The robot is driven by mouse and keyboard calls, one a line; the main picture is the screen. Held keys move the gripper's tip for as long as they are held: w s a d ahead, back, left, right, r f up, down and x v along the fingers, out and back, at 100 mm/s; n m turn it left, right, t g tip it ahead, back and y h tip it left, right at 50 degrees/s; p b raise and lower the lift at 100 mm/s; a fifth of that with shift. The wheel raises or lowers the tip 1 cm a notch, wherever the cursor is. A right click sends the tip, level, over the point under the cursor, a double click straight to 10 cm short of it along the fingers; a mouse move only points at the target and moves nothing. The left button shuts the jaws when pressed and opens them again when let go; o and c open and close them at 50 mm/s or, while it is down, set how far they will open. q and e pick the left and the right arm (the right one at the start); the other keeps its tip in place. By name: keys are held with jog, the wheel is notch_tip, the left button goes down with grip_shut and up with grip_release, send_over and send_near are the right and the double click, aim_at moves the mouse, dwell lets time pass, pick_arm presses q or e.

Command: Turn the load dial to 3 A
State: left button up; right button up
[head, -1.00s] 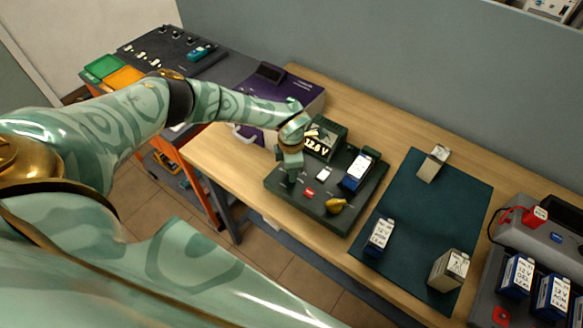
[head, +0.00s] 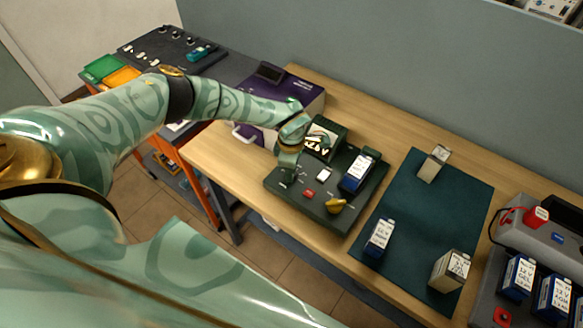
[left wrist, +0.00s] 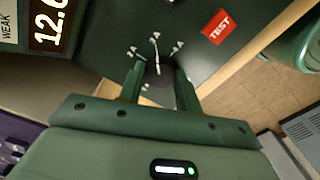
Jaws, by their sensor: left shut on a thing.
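The load dial (left wrist: 157,68) is a small dark knob with a white pointer line, between my fingertips in the left wrist view. My left gripper (left wrist: 159,75) is shut on the dial from above. In the head view, my left gripper (head: 287,178) is at the left end of the dark tester (head: 310,215) and hides the dial. My right gripper is in neither view.
A green mat (head: 410,225) with several batteries is to the right. A purple case (head: 270,97) stands behind.

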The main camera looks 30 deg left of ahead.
pick_arm(q)
jog(key=shift+w, duration=0.1)
jog(key=o, duration=1)
jog(key=shift+r, duration=0.15)
notch_tip(320, 180, up, 16)
jog(key=p, duration=0.1)
jog(key=shift+p, duration=0.35)
jog(key=shift+d, duration=0.1)
